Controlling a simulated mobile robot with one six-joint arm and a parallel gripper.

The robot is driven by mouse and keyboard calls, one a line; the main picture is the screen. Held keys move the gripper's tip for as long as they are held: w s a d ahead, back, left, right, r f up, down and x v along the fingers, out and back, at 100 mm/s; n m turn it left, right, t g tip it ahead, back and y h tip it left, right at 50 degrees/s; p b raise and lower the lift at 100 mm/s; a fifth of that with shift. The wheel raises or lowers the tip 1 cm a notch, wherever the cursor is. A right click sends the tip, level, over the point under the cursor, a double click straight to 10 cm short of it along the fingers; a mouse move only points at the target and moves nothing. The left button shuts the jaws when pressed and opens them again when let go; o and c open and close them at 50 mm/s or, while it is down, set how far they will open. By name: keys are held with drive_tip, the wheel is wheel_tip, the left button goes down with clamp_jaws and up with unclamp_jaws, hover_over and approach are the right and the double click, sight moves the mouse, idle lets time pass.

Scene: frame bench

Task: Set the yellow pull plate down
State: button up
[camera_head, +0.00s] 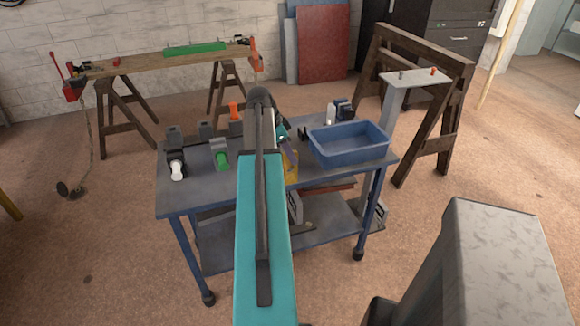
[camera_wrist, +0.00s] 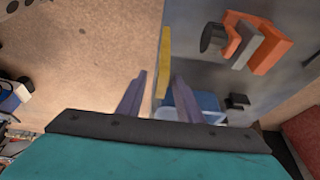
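The yellow pull plate (camera_wrist: 165,50) shows edge-on as a thin strip between my fingers in the wrist view, along the edge of the grey bench top. In the head view the yellow plate (camera_head: 291,168) is partly hidden behind my arm, at the bench's middle. My gripper (camera_wrist: 159,75) has its two purple fingers apart, with a visible gap on each side of the plate. In the head view my gripper (camera_head: 287,148) is just above the plate, mostly hidden by my teal arm. I cannot tell whether the plate touches the bench.
The blue bench (camera_head: 205,200) carries a blue bin (camera_head: 348,145) at right. A green clamp (camera_head: 220,156), a black-and-white clamp (camera_head: 177,165) and an orange clamp (camera_head: 235,112) stand at left. The orange clamp (camera_wrist: 255,45) is close by in the wrist view. A wooden trestle (camera_head: 425,50) stands behind.

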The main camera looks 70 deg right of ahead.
drive_tip(key=shift+f, duration=0.15)
drive_tip(key=shift+w+p+x, duration=0.2)
drive_tip(key=shift+p+x, duration=0.8)
drive_tip(key=shift+x, duration=1.5)
clamp_jaws()
